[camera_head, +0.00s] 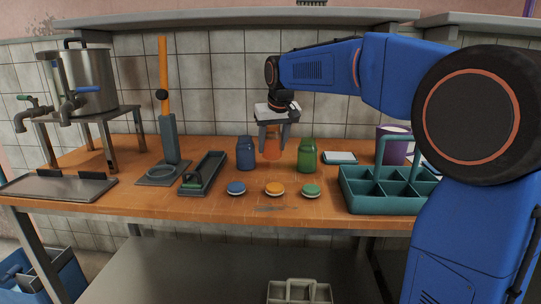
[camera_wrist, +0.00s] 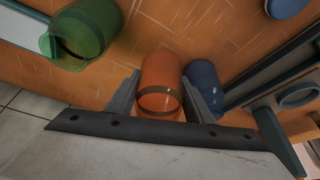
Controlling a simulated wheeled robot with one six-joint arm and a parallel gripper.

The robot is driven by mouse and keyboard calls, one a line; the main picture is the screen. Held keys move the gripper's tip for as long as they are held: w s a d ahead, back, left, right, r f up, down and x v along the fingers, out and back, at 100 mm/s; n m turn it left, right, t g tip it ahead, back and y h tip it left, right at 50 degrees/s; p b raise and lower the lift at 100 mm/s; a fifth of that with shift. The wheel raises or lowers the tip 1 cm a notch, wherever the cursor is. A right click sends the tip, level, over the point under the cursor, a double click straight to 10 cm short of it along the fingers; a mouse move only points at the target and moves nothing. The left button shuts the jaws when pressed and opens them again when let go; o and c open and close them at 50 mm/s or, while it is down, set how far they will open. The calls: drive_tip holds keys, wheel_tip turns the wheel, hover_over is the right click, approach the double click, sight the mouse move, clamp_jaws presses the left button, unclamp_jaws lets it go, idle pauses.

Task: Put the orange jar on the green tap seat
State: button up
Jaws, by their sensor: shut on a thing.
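The orange jar (camera_head: 271,149) is between the two fingers of my gripper (camera_head: 273,128), which is shut on it. In the wrist view the orange jar (camera_wrist: 160,75) fills the space between the fingers (camera_wrist: 160,98). I cannot tell whether its base touches the table. At the far left stands a steel pot (camera_head: 85,82) on a metal stand, with two taps; one has a green handle (camera_head: 28,100). Below the taps lies a flat grey tray (camera_head: 60,189) with dark upright pieces at its back edge. No green marking on a seat is distinguishable there.
A blue jar (camera_head: 246,153) and a green jar (camera_head: 307,155) flank the orange jar. Blue, orange and green lids (camera_head: 274,189) lie in front. A press with an orange lever (camera_head: 163,80) and a dark long tray (camera_head: 205,172) stand toward the pot. A teal crate (camera_head: 385,205) is right.

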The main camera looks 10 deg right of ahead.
sight(272, 154)
drive_tip(key=shift+f, duration=1.85)
drive_tip(key=o, duration=0.8)
drive_tip(key=shift+f, duration=0.1)
